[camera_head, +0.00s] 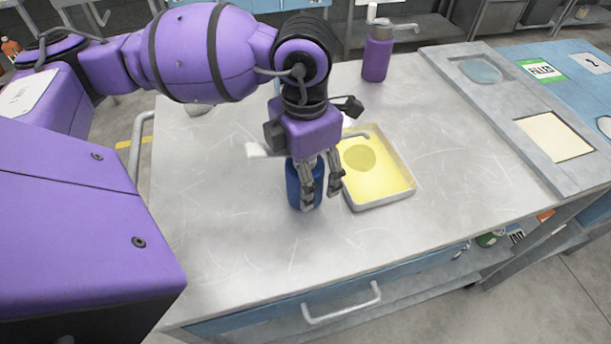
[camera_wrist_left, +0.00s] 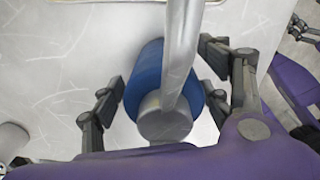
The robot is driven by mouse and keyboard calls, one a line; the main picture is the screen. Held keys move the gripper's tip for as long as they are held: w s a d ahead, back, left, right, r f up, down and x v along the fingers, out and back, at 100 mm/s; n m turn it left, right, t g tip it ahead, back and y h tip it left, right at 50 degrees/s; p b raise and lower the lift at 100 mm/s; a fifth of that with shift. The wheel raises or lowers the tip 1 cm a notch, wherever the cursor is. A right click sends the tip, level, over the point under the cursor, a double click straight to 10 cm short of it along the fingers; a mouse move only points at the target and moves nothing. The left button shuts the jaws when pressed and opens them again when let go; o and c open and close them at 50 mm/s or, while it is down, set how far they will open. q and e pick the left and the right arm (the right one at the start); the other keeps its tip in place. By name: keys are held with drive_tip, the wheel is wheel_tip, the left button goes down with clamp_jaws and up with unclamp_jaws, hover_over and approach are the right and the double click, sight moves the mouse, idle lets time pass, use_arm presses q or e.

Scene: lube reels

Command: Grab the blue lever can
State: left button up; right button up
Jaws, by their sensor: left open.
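The blue lever can (camera_head: 293,184) stands on the grey worktop, beside the yellow tray. My left gripper (camera_head: 321,192) is over it in the head view and hides part of the can. In the left wrist view the can (camera_wrist_left: 148,75) has a blue body, a grey round cap and a long grey lever or spout. It lies between the two fingers of my left gripper (camera_wrist_left: 163,90).
A tray with yellow liquid (camera_head: 398,192) is just right of the can. A purple pump bottle (camera_head: 377,58) stands at the back. A grey panel with a cream square (camera_head: 490,105) is at the right. The worktop's front and right middle are clear.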

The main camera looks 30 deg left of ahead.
use_arm(q)
drive_tip(key=shift+r, duration=0.1)
drive_tip(key=c, duration=1.7)
